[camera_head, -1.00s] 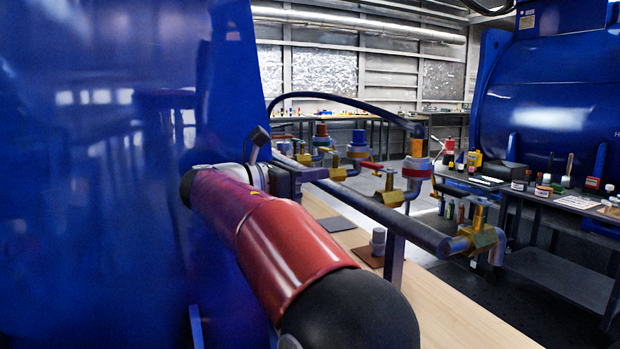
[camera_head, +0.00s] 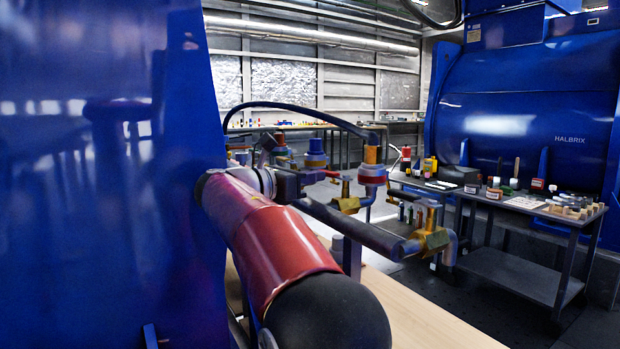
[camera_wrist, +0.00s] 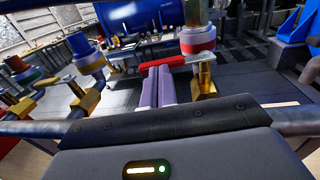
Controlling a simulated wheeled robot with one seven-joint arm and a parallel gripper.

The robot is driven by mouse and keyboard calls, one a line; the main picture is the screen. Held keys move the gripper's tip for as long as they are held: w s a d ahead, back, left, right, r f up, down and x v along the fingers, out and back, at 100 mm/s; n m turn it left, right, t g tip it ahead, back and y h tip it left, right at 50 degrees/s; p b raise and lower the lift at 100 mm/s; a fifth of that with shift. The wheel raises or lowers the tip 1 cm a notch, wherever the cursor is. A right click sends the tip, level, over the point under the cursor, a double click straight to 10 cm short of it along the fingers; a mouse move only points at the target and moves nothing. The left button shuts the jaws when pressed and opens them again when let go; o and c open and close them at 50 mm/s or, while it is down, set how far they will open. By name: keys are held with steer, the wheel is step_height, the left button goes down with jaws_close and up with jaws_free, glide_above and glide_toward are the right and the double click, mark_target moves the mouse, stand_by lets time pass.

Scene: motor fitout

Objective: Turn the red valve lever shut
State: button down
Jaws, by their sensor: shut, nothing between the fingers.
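The red valve lever (camera_wrist: 160,62) lies crosswise just beyond my fingertips in the wrist view. It extends left from a brass valve (camera_wrist: 205,82), under a fitting with a red and white band (camera_wrist: 198,40). In the head view the lever (camera_head: 331,173) is small, beside the brass valve (camera_head: 348,202). My gripper (camera_wrist: 160,74) is shut and empty, its two grey fingers pressed together and pointing at the lever. I cannot tell whether the tips touch it. In the head view my gripper (camera_head: 316,178) is partly hidden behind my arm.
A grey pipe (camera_head: 365,232) runs along the front with another brass valve (camera_head: 432,240). More valves (camera_wrist: 85,100) stand left in the wrist view. A big blue housing (camera_head: 100,200) fills the left. A dark bench with small items (camera_head: 545,208) is at right.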

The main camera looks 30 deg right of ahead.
steer(key=p, duration=0.2)
steer(key=d+g+p, duration=0.1)
steer(key=p, duration=0.1)
steer(key=shift+w+d+r+m+p, duration=0.15)
steer(key=shift+w+r+m+p, duration=0.1)
steer(key=shift+m+p, duration=0.15)
steer(key=shift+d+f, duration=0.1)
steer(key=shift+d, duration=0.05)
steer(key=a, duration=0.8)
steer(key=shift+a+f, duration=0.2)
steer(key=shift+w, duration=0.1)
